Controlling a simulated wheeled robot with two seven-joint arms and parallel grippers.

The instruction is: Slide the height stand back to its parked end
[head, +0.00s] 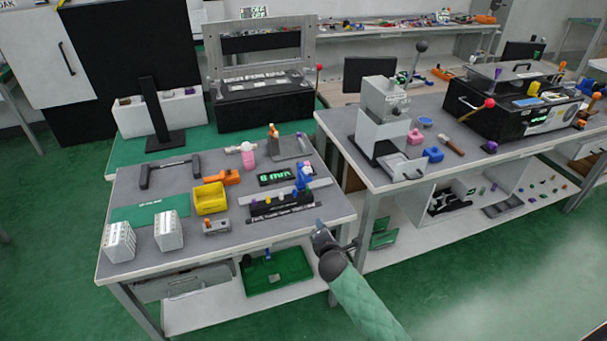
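A small blue upright piece (303,176) stands toward the right end of a light grey rail (258,193) on the near left table. It looks like the height stand, but it is too small to be sure. A black block with several small coloured parts (282,206) lies just in front of the rail. My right gripper (320,226) is at the table's front right corner, in front of and apart from the blue piece. Its fingers are too small and dark to tell open from shut. My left gripper is not in view.
A yellow bin (210,198), an orange tool (221,178) and a black "8 mm" display (275,177) are on the same table. White blocks (168,231) stand at its front left. A second table (455,165) with a grey press (380,118) is to the right.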

